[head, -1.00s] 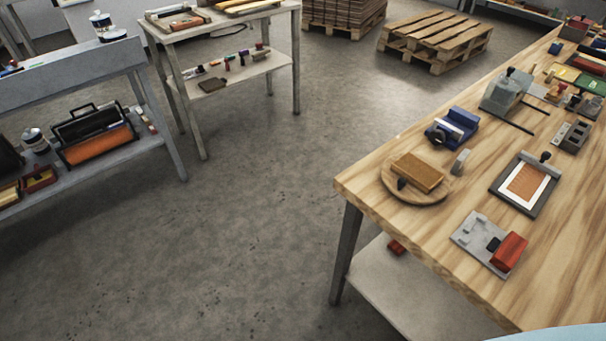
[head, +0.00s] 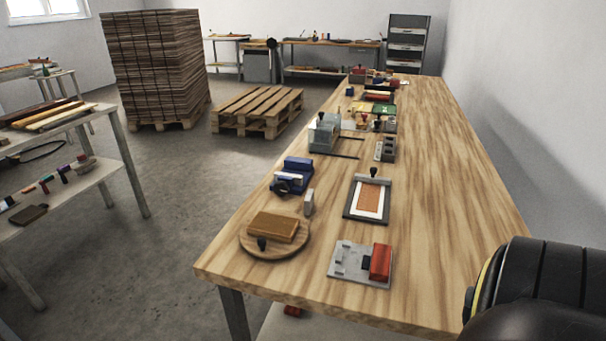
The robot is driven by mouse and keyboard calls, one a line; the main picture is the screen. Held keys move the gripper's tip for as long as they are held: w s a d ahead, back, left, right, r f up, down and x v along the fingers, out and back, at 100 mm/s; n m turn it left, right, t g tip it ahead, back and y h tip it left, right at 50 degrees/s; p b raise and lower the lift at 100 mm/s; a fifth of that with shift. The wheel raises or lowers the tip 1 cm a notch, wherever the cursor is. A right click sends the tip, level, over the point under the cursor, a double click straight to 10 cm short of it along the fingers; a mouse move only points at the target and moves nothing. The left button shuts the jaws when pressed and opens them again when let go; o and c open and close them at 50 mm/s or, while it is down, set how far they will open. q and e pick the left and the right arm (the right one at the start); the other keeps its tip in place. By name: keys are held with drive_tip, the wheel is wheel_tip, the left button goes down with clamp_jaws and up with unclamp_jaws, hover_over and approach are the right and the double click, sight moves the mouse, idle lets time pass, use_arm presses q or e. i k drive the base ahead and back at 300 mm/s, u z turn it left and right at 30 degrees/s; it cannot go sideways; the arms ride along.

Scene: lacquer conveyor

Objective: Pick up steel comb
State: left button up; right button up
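I cannot pick out a steel comb for certain in the head view. A small grey upright piece (head: 308,202) stands on the wooden table (head: 440,190), between a blue device (head: 293,175) and a round wooden board (head: 246,245); it is too small to tell what it is. A black rounded part of my own arm fills the lower right corner. Neither of my grippers is in view.
The round board bears a brown block (head: 273,227). A grey plate with a red block (head: 380,262) and a clipboard-like frame (head: 368,198) lie nearby. The table's right side is clear. Pallets (head: 257,110) and a tall cardboard stack (head: 155,65) stand on the floor behind.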

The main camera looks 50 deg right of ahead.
sight(309, 201)
drive_tip(key=z, duration=1.6)
